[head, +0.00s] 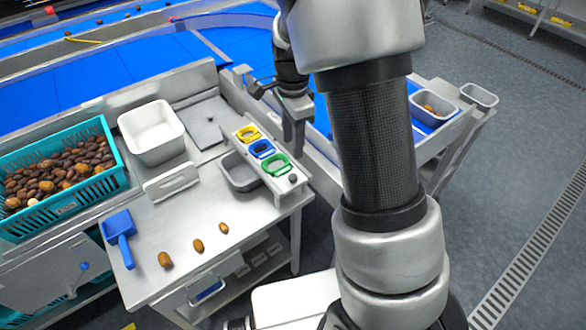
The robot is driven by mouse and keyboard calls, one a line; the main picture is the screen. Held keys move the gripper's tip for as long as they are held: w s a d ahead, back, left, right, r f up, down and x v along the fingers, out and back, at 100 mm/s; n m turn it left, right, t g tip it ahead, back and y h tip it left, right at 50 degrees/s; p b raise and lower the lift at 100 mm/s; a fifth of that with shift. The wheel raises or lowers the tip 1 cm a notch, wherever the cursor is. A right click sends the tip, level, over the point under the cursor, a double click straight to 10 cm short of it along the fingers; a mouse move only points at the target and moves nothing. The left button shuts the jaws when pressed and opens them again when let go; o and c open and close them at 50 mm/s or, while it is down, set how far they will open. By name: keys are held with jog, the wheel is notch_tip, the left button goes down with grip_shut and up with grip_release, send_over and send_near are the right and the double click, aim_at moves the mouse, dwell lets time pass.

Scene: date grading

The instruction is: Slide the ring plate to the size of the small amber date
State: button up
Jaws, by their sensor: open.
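The ring plate (253,135) is a pale sloping bar at the right end of the steel table, with a yellow ring (248,133), a blue ring (262,149) and a green ring (276,165) in a row. A dark knob (293,179) sits at its near end. Three brown-amber dates lie apart on the table front; the smallest-looking, amber one (224,228) is on the right, with a middle one (199,245) and a larger one (165,260) to its left. My gripper (290,100) is open, near the far end of the ring plate; its fingertips are hard to make out.
A grey tub (239,172) sits beside the ring plate. A white tub (151,131), a teal crate (107,150) of dates and a blue scoop (119,228) are to the left. A blue conveyor (130,65) runs behind. A grey tray (434,105) stands at right.

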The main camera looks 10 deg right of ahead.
aim_at(293, 176)
notch_tip(293, 176, down, 12)
jog(key=shift+f+b, duration=0.1)
jog(key=shift+b, duration=0.25)
grip_shut()
